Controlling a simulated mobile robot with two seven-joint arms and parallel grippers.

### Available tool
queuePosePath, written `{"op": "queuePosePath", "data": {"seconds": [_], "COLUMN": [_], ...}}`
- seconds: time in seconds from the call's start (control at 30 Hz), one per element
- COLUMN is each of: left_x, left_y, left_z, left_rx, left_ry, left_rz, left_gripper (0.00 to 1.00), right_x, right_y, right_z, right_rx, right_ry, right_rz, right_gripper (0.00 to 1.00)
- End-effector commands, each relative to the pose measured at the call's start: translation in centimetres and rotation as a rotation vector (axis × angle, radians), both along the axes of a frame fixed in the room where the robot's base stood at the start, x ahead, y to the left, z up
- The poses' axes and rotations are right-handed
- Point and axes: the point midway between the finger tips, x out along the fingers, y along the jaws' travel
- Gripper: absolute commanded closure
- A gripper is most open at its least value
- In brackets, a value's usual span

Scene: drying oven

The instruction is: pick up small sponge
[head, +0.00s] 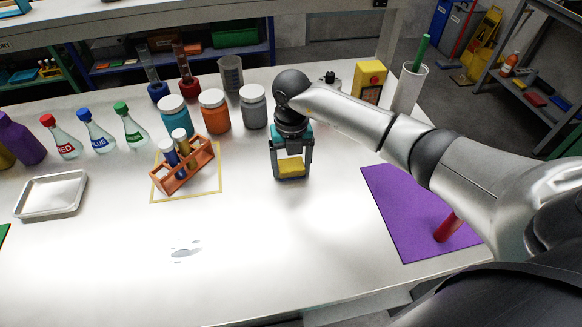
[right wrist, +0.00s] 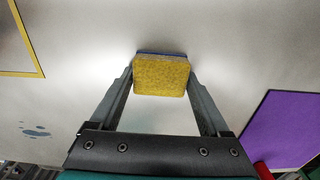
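The small sponge (head: 291,167) is yellow and sits between the fingers of my right gripper (head: 291,172) over the middle of the white table. In the right wrist view the sponge (right wrist: 161,76) shows a yellow face with a dark blue layer along its far edge. The fingertips of the right gripper (right wrist: 161,82) press against its left and right sides, with no gap visible. I cannot tell whether the sponge touches the table. My left gripper is not in view.
A purple mat (head: 410,215) with a red object (head: 446,228) lies to the right. A test-tube rack (head: 185,165) stands to the left. A metal tray (head: 51,195) is at far left. The front middle is clear except for a puddle (head: 185,250).

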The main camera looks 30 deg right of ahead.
Motion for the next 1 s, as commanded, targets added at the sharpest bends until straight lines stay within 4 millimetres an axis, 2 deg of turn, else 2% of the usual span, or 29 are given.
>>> {"op": "queuePosePath", "data": {"seconds": [0.07,0.47,0.77,0.87,1.0], "left_x": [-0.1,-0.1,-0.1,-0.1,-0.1], "left_y": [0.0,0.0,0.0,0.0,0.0], "left_z": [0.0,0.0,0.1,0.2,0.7], "left_rx": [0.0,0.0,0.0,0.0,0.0], "left_ry": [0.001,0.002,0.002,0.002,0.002], "left_rz": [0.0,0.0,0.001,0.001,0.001], "left_gripper": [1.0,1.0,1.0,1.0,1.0], "right_x": [0.0,0.0,0.0,0.1,0.1], "right_y": [0.0,0.0,0.0,0.0,0.0], "right_z": [0.0,0.0,0.3,0.9,2.8], "right_rx": [0.0,0.0,0.0,0.0,0.0], "right_ry": [0.0,0.0,-0.001,-0.002,-0.004], "right_rz": [0.0,0.0,0.0,-0.001,0.0], "right_gripper": [0.3,0.75,0.76,0.76,0.76]}}
